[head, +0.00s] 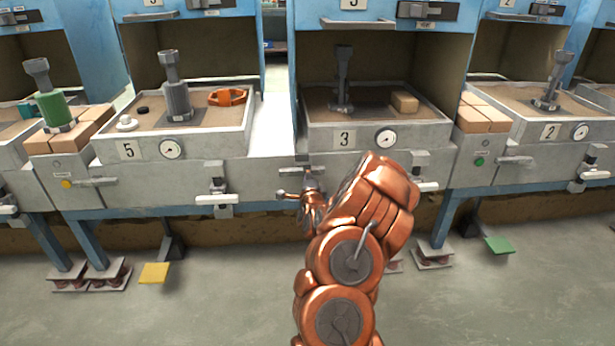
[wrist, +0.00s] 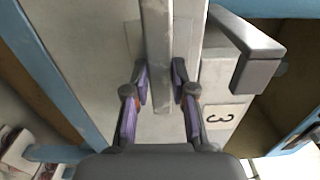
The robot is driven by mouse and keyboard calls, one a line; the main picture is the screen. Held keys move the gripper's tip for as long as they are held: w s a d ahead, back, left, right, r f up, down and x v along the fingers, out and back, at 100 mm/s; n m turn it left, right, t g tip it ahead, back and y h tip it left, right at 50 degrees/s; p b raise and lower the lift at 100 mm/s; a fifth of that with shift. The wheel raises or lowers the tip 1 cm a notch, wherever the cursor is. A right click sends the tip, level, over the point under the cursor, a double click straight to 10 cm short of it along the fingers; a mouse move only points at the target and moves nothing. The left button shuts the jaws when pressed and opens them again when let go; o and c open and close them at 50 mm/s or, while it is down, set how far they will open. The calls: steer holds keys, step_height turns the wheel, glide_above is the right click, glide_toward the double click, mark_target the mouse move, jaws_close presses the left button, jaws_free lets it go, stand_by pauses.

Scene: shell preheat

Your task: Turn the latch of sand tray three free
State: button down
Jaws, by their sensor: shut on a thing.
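Sand tray three (head: 362,137), a grey box with a "3" plate and a dial, stands in the middle bay in the head view. Its plate also shows, turned sideways, in the wrist view (wrist: 220,117). A grey latch bar (wrist: 159,45) runs between my gripper's two fingers (wrist: 162,95) in the wrist view, one finger on each side. My gripper (head: 312,195) is shut on this bar, at the lower left front of the tray in the head view. My wrist and the gripper partly hide the latch there.
A dark-capped grey handle (wrist: 255,65) juts out close to the gripper. A second latch (head: 425,170) is at the tray's lower right. Tray five (head: 205,142) and tray two (head: 570,132) flank it. Yellow (head: 154,273) and green (head: 499,245) pedals are near the floor. The front floor is clear.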

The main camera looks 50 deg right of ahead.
steer(key=c, duration=1)
jaws_free()
steer(key=shift+o, duration=0.2)
steer(key=v, duration=0.7)
steer(key=shift+s+a, duration=0.15)
steer(key=shift+s, duration=0.05)
steer(key=shift+w, duration=0.1)
